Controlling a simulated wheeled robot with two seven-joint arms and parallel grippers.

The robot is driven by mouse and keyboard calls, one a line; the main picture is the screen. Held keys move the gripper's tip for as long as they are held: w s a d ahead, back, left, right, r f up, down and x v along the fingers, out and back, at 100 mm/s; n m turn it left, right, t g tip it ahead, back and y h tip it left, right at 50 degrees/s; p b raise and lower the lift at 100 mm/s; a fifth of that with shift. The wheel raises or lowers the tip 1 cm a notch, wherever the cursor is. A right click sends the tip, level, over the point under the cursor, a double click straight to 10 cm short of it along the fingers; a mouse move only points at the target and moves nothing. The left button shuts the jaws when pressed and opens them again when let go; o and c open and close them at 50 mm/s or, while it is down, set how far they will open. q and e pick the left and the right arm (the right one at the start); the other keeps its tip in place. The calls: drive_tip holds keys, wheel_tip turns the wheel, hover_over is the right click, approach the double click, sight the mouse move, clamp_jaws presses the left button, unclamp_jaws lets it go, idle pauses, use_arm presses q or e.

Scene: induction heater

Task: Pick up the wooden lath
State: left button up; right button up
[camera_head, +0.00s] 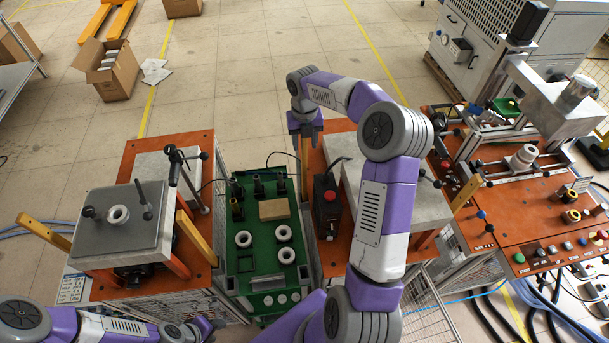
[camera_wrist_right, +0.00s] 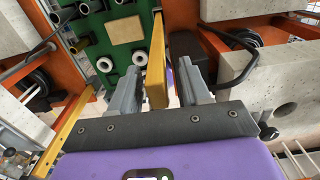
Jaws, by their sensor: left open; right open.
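A wooden lath (camera_head: 305,156) stands in a narrow strip beside the green board, under my right gripper (camera_head: 306,137). In the right wrist view the lath (camera_wrist_right: 156,62) rises between the two fingers of my right gripper (camera_wrist_right: 158,82). The jaws are open, with a visible gap between the lath and each finger. My left gripper (camera_head: 208,326) is low at the bottom left, open and away from the lath.
The green board (camera_head: 238,264) holds white rings and a wooden block (camera_head: 274,209). A black box with a red button (camera_head: 327,205) stands right of the lath. Concrete-topped stations flank the board. Other laths lean at the left station (camera_head: 43,232), (camera_head: 195,238) and at the right (camera_head: 466,192).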

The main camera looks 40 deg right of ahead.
drive_tip(key=shift+w, duration=0.1)
drive_tip(key=shift+w+f, duration=0.1)
drive_tip(key=shift+c, duration=1.3)
clamp_jaws()
drive_tip(key=shift+r, duration=0.25)
